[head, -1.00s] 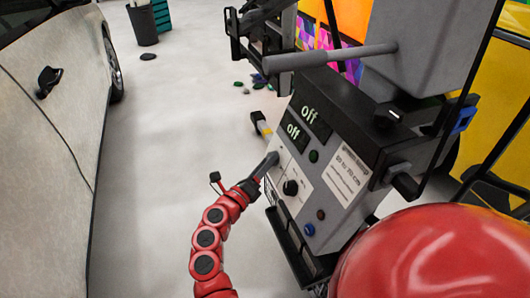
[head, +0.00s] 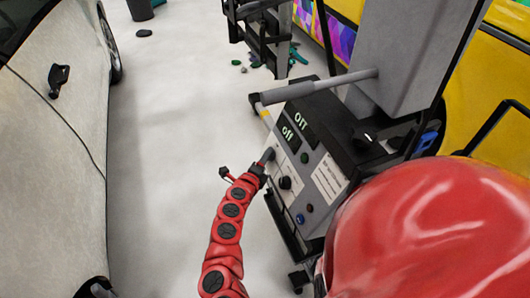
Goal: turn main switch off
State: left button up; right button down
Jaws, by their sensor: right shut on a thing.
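A grey control box (head: 325,178) with a sloping front panel stands right of centre. Two dark displays near its top both read "off" (head: 288,133). A round black knob (head: 285,183) sits on the lower panel, with blue and dark buttons (head: 302,218) below it. My right gripper (head: 268,157), on the red segmented arm, is at the panel's left edge, to the left of and above the knob, and apart from it. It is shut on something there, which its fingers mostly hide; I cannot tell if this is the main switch. My left gripper is not in view.
A grey bar (head: 320,88) juts left above the displays. A pale car (head: 50,180) stands along the left side, with clear white floor (head: 165,150) between it and the box. Yellow panels (head: 475,95) stand at the right. Small objects lie on the floor behind.

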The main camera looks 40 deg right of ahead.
jog(key=shift+r, duration=0.1)
dwell(0.3)
jog(key=shift+c, duration=1.4)
grip_release()
jog(key=shift+d, duration=0.1)
jog(key=p+v, duration=0.3)
jog(key=v, duration=1.4)
jog(key=shift+a, duration=0.2)
